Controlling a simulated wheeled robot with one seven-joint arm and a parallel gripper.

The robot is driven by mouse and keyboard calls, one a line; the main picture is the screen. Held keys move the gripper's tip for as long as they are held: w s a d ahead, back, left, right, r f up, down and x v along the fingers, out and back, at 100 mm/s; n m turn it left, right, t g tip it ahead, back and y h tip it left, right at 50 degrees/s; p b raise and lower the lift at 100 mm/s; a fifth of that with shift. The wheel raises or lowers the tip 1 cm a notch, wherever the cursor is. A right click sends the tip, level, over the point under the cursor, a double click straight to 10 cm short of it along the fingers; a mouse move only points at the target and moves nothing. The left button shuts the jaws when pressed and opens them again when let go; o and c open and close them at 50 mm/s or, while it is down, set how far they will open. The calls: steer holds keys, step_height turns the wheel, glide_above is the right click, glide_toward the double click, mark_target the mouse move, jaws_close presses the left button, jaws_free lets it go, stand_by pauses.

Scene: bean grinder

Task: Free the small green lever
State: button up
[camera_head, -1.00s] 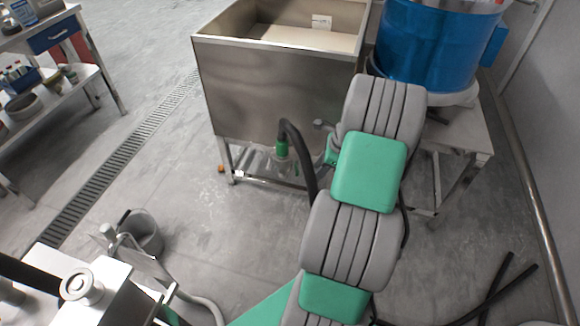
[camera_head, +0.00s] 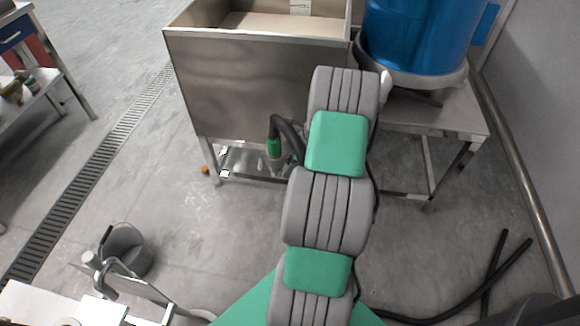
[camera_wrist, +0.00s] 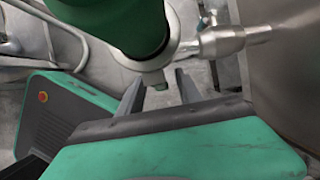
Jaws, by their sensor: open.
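I cannot make out a separate small green lever. A metal pipe (camera_wrist: 222,42) runs right from near the ring to a steel wall. My gripper is open, its two dark fingers apart just below the ring, with nothing seen held.
The steel sink (camera_head: 250,85) stands on legs with a low shelf (camera_head: 255,165). A blue drum (camera_head: 415,35) stands on a table (camera_head: 440,115) at right. A grey bucket (camera_head: 127,250) is at lower left. Black hoses (camera_head: 505,265) lie at right. The floor between is mostly clear.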

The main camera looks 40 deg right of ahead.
jaws_close()
stand_by(0.4)
steer(key=shift+r, duration=0.1)
stand_by(0.9)
